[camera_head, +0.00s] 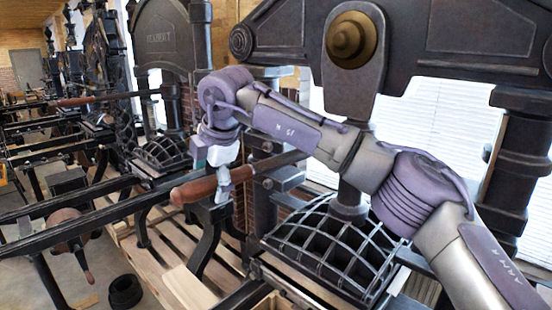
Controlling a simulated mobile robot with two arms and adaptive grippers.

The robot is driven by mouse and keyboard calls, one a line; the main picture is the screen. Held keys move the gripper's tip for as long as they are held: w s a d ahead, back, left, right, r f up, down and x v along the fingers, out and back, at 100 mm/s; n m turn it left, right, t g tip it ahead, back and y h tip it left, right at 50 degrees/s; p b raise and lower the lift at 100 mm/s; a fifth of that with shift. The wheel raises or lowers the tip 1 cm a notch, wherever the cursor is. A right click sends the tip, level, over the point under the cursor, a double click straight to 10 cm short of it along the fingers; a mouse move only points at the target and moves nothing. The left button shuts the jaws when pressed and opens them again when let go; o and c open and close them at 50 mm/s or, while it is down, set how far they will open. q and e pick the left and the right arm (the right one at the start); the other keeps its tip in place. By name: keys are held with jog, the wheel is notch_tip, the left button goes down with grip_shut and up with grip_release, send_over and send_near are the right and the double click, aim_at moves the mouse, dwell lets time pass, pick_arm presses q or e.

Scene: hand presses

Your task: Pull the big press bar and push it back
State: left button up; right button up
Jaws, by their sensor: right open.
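The big press bar (192,190) has a brown wooden handle at its left end and a dark shaft running right toward the near press. My right arm reaches in from the lower right. My right gripper (222,186) points down at the handle, with its fingers open and seen on both sides of the bar. I cannot tell whether the fingers touch the wood. The near press (459,27) is dark iron with a brass knob and a domed grid under its central column. My left gripper is not in view.
A second press (160,38) stands behind on the left, with another wooden-handled bar (80,101). Long dark rails (95,219) cross the lower left. A crank with a wooden handle (84,264) hangs below them. Wooden pallets (188,288) lie on the floor.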

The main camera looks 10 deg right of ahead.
jog(key=shift+s+d+r, duration=0.25)
jog(key=shift+s+d, duration=0.05)
jog(key=shift+s, duration=0.1)
jog(key=shift+v, duration=0.95)
jog(key=v, duration=0.6)
jog(key=shift+r+p, duration=0.35)
jog(key=shift+p, duration=0.05)
jog(key=shift+f, duration=0.1)
